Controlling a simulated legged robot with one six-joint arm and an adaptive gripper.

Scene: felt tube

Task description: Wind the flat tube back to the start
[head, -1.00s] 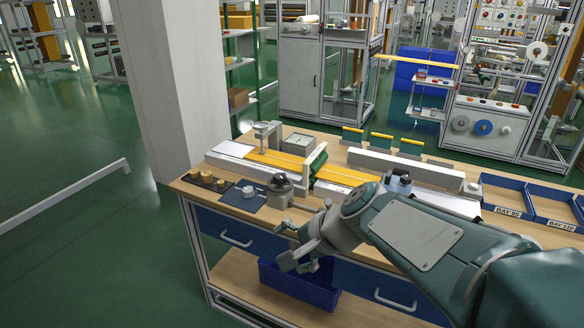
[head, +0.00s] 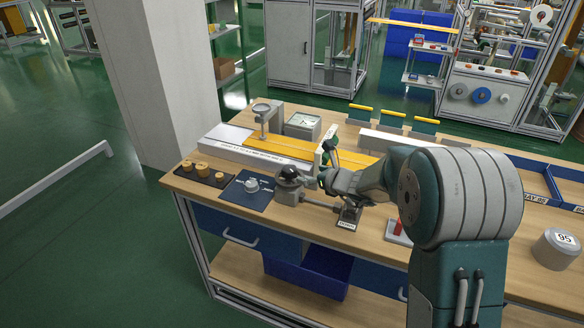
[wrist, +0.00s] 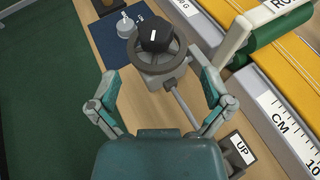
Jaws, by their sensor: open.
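The flat tube is a yellow-orange band (head: 270,148) lying along the bench, and it crosses the upper right of the wrist view (wrist: 275,62). A green roller (wrist: 282,28) in a pale frame lies across it. A black knob with a white mark (wrist: 154,35) sits on a grey handwheel (wrist: 158,62) at the bench's front, and the knob also shows in the head view (head: 290,173). My gripper (wrist: 158,84) is open and empty, its fingers spread to either side just short of the handwheel. In the head view my gripper (head: 322,173) is right of the knob.
A dark mat with brass weights (head: 203,173) and a blue mat with a small silver weight (head: 248,188) lie left of the knob. A scale strip marked CM (wrist: 285,125) runs beside the band. A block labelled UP (wrist: 238,150) stands near the right finger.

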